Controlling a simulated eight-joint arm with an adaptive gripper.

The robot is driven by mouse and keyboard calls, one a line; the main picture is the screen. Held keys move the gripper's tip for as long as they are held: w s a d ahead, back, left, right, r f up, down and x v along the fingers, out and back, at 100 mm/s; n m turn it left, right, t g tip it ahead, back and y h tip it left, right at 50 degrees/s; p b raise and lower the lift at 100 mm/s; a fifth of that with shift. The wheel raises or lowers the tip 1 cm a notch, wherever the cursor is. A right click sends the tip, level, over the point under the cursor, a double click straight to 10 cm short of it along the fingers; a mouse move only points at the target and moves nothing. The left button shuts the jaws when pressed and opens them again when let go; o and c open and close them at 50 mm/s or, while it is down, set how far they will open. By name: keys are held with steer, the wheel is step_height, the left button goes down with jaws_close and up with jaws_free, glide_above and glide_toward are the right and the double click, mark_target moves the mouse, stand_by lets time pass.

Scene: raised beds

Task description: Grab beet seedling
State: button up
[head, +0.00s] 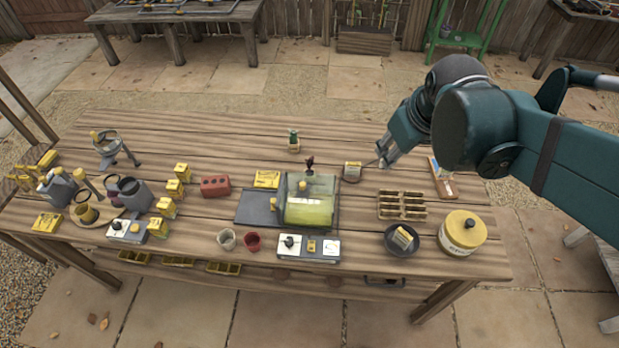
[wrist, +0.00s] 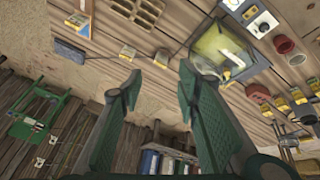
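A small plant with dark red leaves (head: 309,165), which looks like the beet seedling, stands at the back edge of the clear yellow-green propagator box (head: 308,211). Its base is hidden. A green plant in a small pot (head: 294,141) stands farther back. My gripper (head: 378,162) is above the table's right half, just right of a small labelled tan pot (head: 352,171) and apart from the dark red plant. In the wrist view my gripper (wrist: 158,88) has its fingers spread with nothing held between them. The propagator box (wrist: 222,48) is to its upper right.
A tan cell tray (head: 402,206), a dark bowl (head: 402,240) and a yellow lidded jar (head: 463,233) stand at right. A red block (head: 214,186) and several yellow boxes stand left.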

steer(key=w+a+f+n+g, duration=0.1)
steer(key=w+a+f+n, duration=0.3)
steer(key=w+a+f, duration=0.2)
steer(key=w+a+f+n+g+b, duration=0.1)
steer(key=w+a+f+n+g, duration=0.1)
steer(key=w+a+f+n, duration=0.3)
steer(key=w+a+f+n+g, duration=0.2)
steer(key=w+a+f+n, duration=0.2)
steer(key=w+a+f, duration=0.4)
steer(key=shift+w+a+f+n+h, duration=0.1)
steer(key=shift+a+f, duration=0.65)
steer(key=shift+f, duration=0.35)
steer(key=shift+a+f+n+h, duration=0.1)
steer(key=shift+a+f, duration=0.65)
steer(key=shift+f, duration=0.4)
steer(key=shift+w+a+f+n+h, duration=0.1)
steer(key=shift+a+f, duration=0.65)
steer(key=shift+f, duration=0.35)
steer(key=shift+a+f, duration=0.15)
steer(key=shift+f, duration=0.2)
steer(key=shift+f, duration=0.1)
steer(key=shift+f, duration=1.2)
